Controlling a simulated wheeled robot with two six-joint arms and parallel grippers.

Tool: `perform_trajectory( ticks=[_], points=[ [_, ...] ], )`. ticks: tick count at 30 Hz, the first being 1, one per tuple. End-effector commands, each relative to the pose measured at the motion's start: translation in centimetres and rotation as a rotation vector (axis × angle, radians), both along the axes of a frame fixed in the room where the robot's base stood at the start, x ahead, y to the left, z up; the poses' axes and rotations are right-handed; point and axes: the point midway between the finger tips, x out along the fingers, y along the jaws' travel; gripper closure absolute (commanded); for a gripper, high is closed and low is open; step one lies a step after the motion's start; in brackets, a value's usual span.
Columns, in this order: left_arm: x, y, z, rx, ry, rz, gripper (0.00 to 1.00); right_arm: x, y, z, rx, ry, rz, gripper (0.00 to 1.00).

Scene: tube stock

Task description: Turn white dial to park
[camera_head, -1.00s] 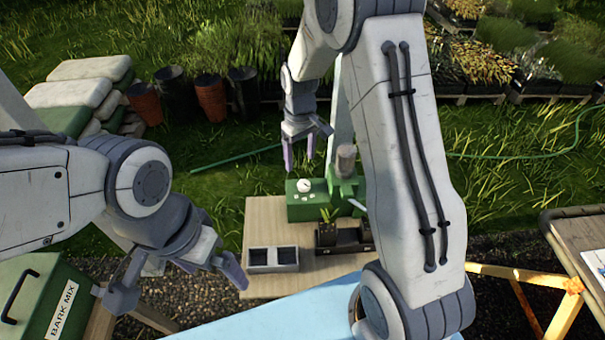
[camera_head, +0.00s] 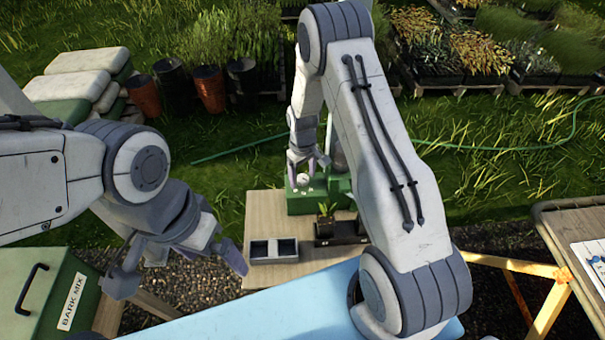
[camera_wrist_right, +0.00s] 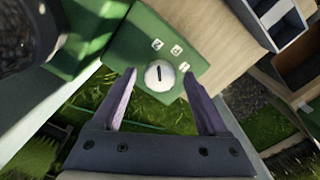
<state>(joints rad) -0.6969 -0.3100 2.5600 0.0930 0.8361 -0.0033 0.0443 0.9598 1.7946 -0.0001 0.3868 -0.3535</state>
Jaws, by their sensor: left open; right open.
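The white dial (camera_wrist_right: 159,75) sits on the face of a green box (camera_wrist_right: 128,45). In the head view the dial (camera_head: 303,181) shows between the fingers of my right gripper (camera_head: 308,172). In the right wrist view my right gripper (camera_wrist_right: 158,88) is open, with a fingertip on either side of the dial; I cannot tell if they touch it. My left gripper (camera_head: 190,275) is open and empty at the lower left, far from the dial.
A grey two-cell tray (camera_head: 274,251) and a dark tray with a seedling (camera_head: 340,232) stand on the wooden bench (camera_head: 262,215) before the green box. A green bark mix bin (camera_head: 45,290) is at the lower left. A blue surface (camera_head: 270,317) lies in front.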

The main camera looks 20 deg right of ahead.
Motion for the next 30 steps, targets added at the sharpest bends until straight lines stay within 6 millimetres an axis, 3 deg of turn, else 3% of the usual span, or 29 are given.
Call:
perform_trajectory(
  ticks=[4, 10, 20, 30],
  points=[
    [0.0, 0.0, 0.0, 0.000, 0.000, 0.000, 0.00, 0.0, 0.0, 0.0, 0.000, 0.000, 0.000, 0.23],
    [0.0, 0.0, 0.0, 0.000, 0.000, 0.000, 0.00, 0.0, 0.0, 0.0, 0.000, 0.000, 0.000, 1.00],
    [0.0, 0.0, -0.4, 0.000, 0.000, 0.001, 0.00, 0.0, 0.0, -0.1, 0.000, 0.000, -0.038, 1.00],
    [0.0, 0.0, -1.8, 0.000, 0.000, 0.003, 0.00, 0.0, 0.0, -0.2, 0.000, 0.000, -0.259, 1.00]
  ],
)
